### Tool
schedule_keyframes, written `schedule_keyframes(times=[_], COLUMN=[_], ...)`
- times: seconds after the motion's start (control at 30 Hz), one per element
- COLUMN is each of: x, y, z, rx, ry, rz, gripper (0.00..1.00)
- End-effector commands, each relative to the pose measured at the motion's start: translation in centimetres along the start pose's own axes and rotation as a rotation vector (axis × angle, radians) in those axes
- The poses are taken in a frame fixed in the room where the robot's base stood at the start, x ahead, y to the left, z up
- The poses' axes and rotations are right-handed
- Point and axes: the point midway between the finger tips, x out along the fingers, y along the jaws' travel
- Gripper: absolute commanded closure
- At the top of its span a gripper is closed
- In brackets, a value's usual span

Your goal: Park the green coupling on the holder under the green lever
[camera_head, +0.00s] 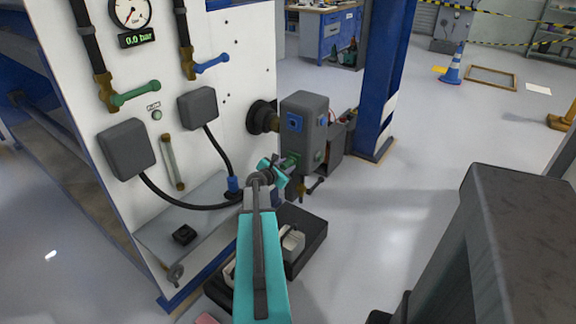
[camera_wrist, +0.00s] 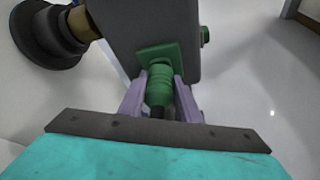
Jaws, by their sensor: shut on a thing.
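My gripper (camera_head: 284,168) is shut on the green coupling (camera_wrist: 159,87), its two pale fingers on either side in the wrist view. The coupling's front end meets a green square plate (camera_wrist: 158,54) on a grey box (camera_head: 304,120); I cannot tell whether it is locked there. The green lever (camera_head: 135,93) sits on a pipe on the white panel at left. Below it, on a grey shelf, is a small black square block (camera_head: 185,235), which looks like the holder and appears empty. A blue coupling (camera_head: 233,186) stands upright near the shelf's right end.
A blue lever (camera_head: 212,63) is right of the green one. Black hoses (camera_head: 172,204) hang from grey boxes on the panel (camera_head: 230,60). A dark open case (camera_head: 306,238) lies on the floor below my arm. Floor (camera_head: 420,150) to the right is open.

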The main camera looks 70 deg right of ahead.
Motion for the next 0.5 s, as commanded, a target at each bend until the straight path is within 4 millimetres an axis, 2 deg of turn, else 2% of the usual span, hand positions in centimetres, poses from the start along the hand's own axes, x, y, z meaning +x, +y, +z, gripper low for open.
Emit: schedule_keyframes(times=[0.1, 0.5], x=[-0.11, -0.91], y=[-0.49, -0.26], z=[-0.02, -0.35], rx=[0.0, 0.0], ry=[-0.002, -0.002], rz=[-0.01, -0.006], gripper=[0.96, 0.96])
